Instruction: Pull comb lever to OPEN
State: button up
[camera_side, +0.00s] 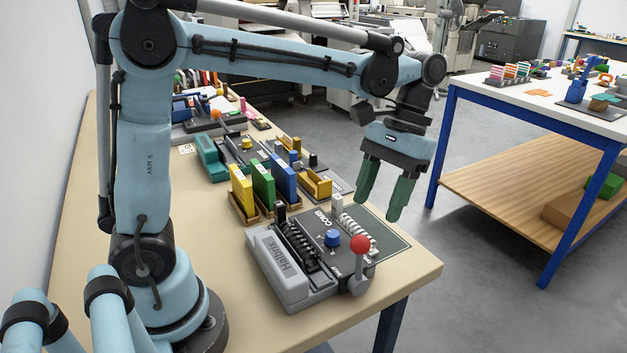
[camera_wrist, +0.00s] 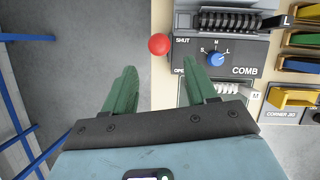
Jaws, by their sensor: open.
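The comb lever is a red ball knob (camera_side: 360,243) on a grey stem at the right front side of the comb machine (camera_side: 278,270). In the wrist view the red ball (camera_wrist: 159,44) sits beside the SHUT label, with the OPEN label lower down, partly hidden by a finger. My gripper (camera_side: 378,207) is open and empty, its green fingers pointing down above and behind the ball, apart from it. In the wrist view my gripper (camera_wrist: 158,64) has its fingertips spread just below the ball.
A blue dial (camera_side: 332,239) marked S, M, L sits on the machine's panel. White combs (camera_side: 357,235) lie behind it. Yellow, green and blue upright blocks (camera_side: 262,184) stand to the left. The table's edge is close on the lever's right, with open floor beyond.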

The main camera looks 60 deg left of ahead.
jog(key=shift+s+d+r, duration=0.1)
jog(key=shift+s+r, duration=0.05)
jog(key=c, duration=0.4)
jog(key=s+d+r+m, duration=0.1)
jog(key=m, duration=0.1)
jog(key=s+r+m+t+y, duration=0.1)
jog(key=s+m, duration=0.1)
jog(key=s+d+r+m+t, duration=0.1)
jog(key=s+m, duration=0.1)
jog(key=shift+s+d+r+y, duration=0.2)
jog(key=shift+s+d+y, duration=0.05)
jog(key=shift+d+y, duration=0.05)
grip_shut()
jog(key=s+r+m+t, duration=0.1)
jog(key=s+m+t, duration=0.5)
jog(key=s+m, duration=0.45)
jog(key=w+a+f+m, duration=0.1)
jog(key=w+f+m, duration=0.1)
jog(key=w+f, duration=0.7)
jog(key=shift+f, duration=0.35)
